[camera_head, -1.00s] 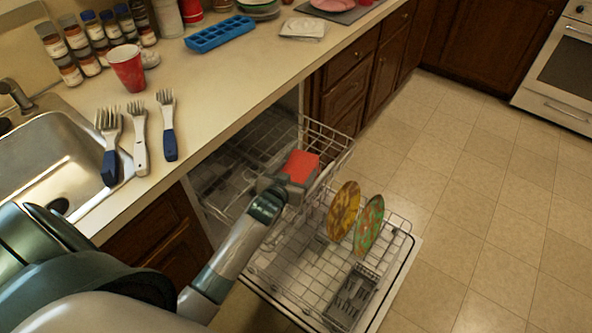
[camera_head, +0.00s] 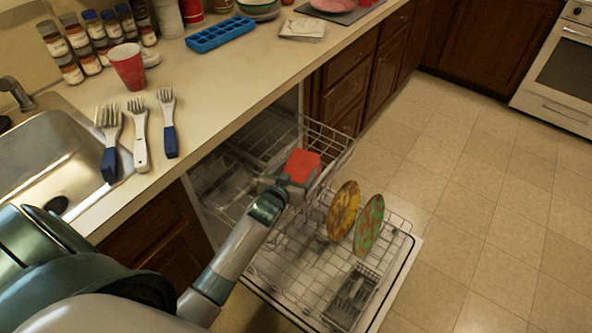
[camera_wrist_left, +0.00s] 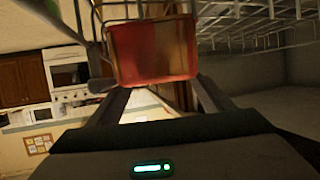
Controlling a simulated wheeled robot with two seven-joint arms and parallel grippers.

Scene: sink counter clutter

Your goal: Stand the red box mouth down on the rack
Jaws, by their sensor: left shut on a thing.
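The red box (camera_head: 302,166) is at my left gripper (camera_head: 290,186), over the back part of the dishwasher's pulled-out rack (camera_head: 290,262). In the left wrist view the red box (camera_wrist_left: 155,52) sits between the fingertips of my left gripper (camera_wrist_left: 160,84), which is shut on it. White rack wires show close behind and above the box there. Whether the box touches the rack, and which way its mouth faces, I cannot tell. My right gripper is not in view.
Two patterned plates (camera_head: 343,211) (camera_head: 368,225) stand upright in the rack, right of the box. A cutlery basket (camera_head: 351,298) is at the front. The counter (camera_head: 215,95) holds brushes (camera_head: 140,135), a red cup (camera_head: 127,68) and a blue tray (camera_head: 220,34). Floor at right is clear.

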